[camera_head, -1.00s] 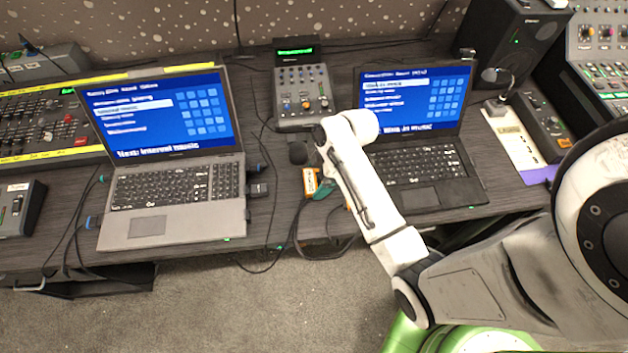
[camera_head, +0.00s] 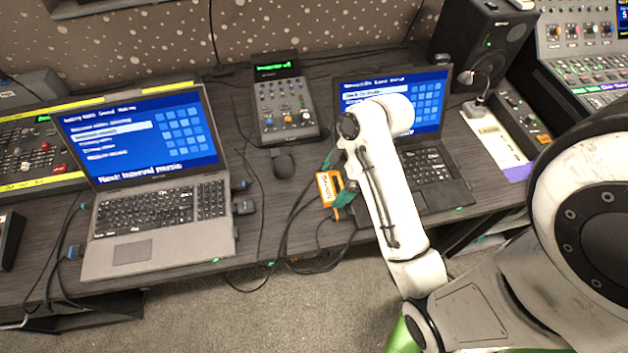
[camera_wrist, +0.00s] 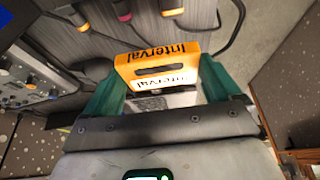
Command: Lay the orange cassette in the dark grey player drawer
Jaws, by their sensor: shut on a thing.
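The orange cassette (camera_head: 327,187), labelled "Interval", is between the teal fingers of my gripper (camera_head: 341,190). My gripper is shut on it and holds it in front of the right laptop's left side. In the wrist view, the cassette (camera_wrist: 158,66) sits upright-looking between both fingers, its label readable. I cannot make out an open dark grey player drawer in these views. A dark unit with a green display (camera_head: 276,66) stands behind the small mixer; I cannot tell if it is the player. My arm hides part of the right laptop.
The left laptop (camera_head: 150,215), small mixer (camera_head: 285,108), black mouse (camera_head: 284,165) and right laptop (camera_head: 437,170) crowd the desk. Loose cables (camera_head: 290,225) run below the cassette and over the front edge. A black speaker (camera_head: 482,45) stands at the back right.

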